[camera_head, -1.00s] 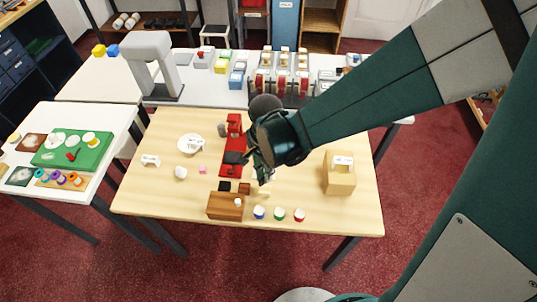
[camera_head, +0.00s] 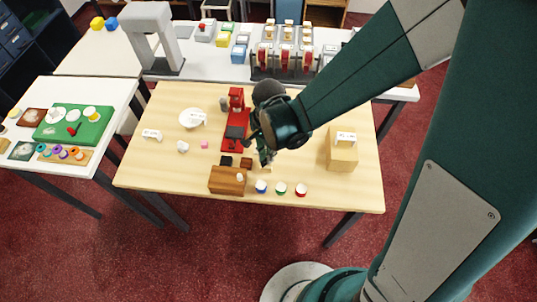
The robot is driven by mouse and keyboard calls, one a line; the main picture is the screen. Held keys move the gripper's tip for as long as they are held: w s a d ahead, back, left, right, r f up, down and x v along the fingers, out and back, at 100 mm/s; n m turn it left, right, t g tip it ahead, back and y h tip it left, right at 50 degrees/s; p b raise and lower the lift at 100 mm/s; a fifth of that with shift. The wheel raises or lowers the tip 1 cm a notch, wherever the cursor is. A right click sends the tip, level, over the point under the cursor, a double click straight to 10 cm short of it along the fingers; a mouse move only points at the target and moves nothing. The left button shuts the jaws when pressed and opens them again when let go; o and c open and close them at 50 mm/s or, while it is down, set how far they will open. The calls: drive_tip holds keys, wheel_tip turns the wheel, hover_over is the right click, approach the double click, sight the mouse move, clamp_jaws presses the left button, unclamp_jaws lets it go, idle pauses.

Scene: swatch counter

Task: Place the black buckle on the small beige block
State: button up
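My gripper (camera_head: 266,161) hangs over the middle of the wooden table, pointing down, right of the red stand. Its fingers are small and dark, so I cannot tell whether they are open or hold anything. A small beige block (camera_head: 266,170) shows just below the fingertips in the picture, partly hidden by them; contact cannot be judged. A small flat black piece (camera_head: 226,161) lies behind the brown wooden box, left of a dark brown piece (camera_head: 246,163). It may be the black buckle, but its shape is too small to confirm.
A brown box (camera_head: 227,181) and several coloured-bodied, white-topped pots (camera_head: 281,188) line the front. A red stand (camera_head: 236,117) is left of my gripper. A larger beige block (camera_head: 342,153) with a white label stands right. A white plate (camera_head: 192,118) lies left. The front-left table area is clear.

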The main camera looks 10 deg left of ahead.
drive_tip(key=shift+f, duration=0.15)
drive_tip(key=shift+o, duration=0.9)
drive_tip(key=o, duration=0.5)
drive_tip(key=shift+c, duration=0.2)
wheel_tip(320, 180, up, 12)
drive_tip(key=p, duration=0.2)
drive_tip(key=shift+d+r, duration=0.1)
drive_tip(key=shift+r, duration=0.1)
idle(0.3)
drive_tip(key=s+d+r+n+t, duration=0.1)
drive_tip(key=d+r+n+t, duration=0.1)
drive_tip(key=d+r, duration=0.3)
drive_tip(key=s+d+r+n+t, duration=0.2)
drive_tip(key=d+r+n, duration=0.2)
drive_tip(key=d, duration=0.9)
drive_tip(key=s+d+r+n+t, duration=0.2)
drive_tip(key=d+r+n+t, duration=0.1)
drive_tip(key=d+r, duration=0.5)
drive_tip(key=shift+d, duration=0.6)
